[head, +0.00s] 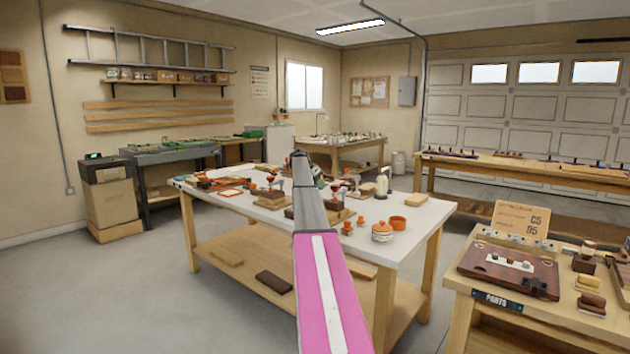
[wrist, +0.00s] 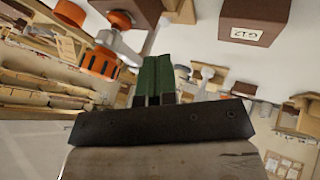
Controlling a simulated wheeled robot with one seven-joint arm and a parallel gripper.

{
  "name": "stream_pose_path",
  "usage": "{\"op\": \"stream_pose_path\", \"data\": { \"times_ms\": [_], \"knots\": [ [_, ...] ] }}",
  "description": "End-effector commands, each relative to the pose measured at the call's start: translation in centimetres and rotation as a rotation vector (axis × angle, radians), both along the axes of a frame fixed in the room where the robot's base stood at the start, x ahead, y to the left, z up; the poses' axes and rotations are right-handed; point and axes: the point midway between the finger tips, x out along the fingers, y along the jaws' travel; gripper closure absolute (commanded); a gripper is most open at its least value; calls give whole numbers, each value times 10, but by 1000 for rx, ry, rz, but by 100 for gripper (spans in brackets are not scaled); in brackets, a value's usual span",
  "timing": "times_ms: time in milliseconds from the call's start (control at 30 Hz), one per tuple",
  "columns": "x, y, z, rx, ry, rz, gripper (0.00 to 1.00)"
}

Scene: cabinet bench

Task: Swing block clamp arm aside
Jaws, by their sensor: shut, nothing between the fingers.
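In the wrist view my gripper (wrist: 158,78) shows as two green fingers side by side, closed together with nothing seen between them. To their left is a clamp-like part with a grey metal arm (wrist: 122,45) and an orange knob (wrist: 100,62). The fingers appear apart from it. A brown block labelled G12 (wrist: 255,18) is at the upper right. In the head view my arm reaches over the white-topped table (head: 425,218) and hides much of its middle. Red-topped fixtures with brown blocks (head: 268,194) stand there. I cannot tell which one is the block clamp.
An orange-lidded jar (head: 382,232), an orange cup (head: 397,222) and a white bottle (head: 382,185) stand right of my arm. A bench with a brown board (head: 508,270) is at the right front. Floor left of the table (head: 130,290) is clear.

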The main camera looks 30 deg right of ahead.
Motion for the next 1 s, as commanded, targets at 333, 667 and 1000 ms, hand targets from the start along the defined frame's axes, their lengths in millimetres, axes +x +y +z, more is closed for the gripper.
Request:
{"op": "stream_pose_path", "data": {
  "times_ms": [333,667,1000],
  "knots": [
    [-39,-25,-21,0,-1,-1,100],
    [-44,-29,-21,0,1,1,100],
    [-48,-28,-21,0,-1,32,100]
  ]
}}
